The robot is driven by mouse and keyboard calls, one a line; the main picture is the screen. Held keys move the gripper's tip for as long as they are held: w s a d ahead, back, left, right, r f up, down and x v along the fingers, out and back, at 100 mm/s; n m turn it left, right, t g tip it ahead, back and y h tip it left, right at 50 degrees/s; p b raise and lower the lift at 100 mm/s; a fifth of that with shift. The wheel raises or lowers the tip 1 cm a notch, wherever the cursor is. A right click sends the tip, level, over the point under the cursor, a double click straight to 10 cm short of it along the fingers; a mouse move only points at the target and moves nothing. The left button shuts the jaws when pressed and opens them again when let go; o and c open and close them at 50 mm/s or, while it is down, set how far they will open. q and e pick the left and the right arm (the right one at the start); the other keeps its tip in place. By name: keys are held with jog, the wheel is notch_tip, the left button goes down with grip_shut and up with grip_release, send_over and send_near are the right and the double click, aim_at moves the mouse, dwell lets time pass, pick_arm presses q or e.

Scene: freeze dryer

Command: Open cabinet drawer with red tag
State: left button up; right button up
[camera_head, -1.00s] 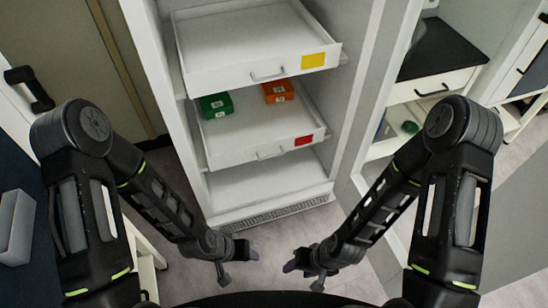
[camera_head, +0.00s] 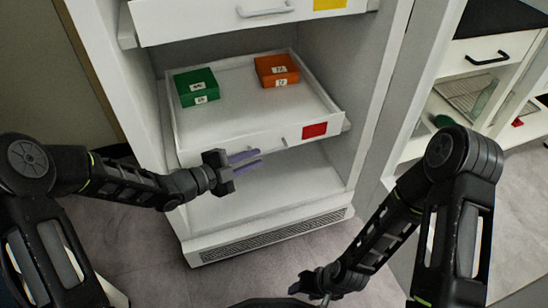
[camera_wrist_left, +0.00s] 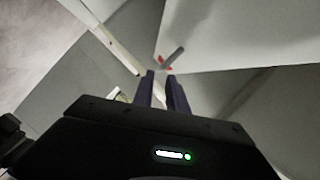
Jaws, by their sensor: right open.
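The white drawer with a red tag (camera_head: 315,130) sits in the tall cabinet, its front standing forward of the shelf space. A green box (camera_head: 196,86) and an orange box (camera_head: 277,70) lie inside it. Its handle (camera_head: 284,141) is partly hidden behind my left gripper (camera_head: 259,158), and a grey bar of it shows beyond the fingertips in the left wrist view (camera_wrist_left: 173,57). My left gripper is open, with a narrow gap between its purple fingers and nothing visible between them. My right gripper (camera_head: 298,287) is open, low in front of the cabinet.
Another white drawer with a yellow tag (camera_head: 328,4) and its own handle (camera_head: 265,11) is above. A vented base (camera_head: 275,236) is below. A side counter with a black-handled drawer (camera_head: 487,57) stands at right. Grey floor (camera_head: 130,250) is clear in front.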

aim_at(274, 150)
pick_arm(q)
jog(key=shift+r, duration=0.1)
jog(key=shift+w+d+f, duration=0.2)
jog(key=shift+w+d, duration=0.05)
jog(key=shift+d, duration=0.1)
jog(key=b+x, duration=0.2)
jog(key=x, duration=0.4)
jog(key=shift+w+d, duration=0.3)
jog(key=shift+d, duration=0.05)
grip_shut()
dwell(1.2)
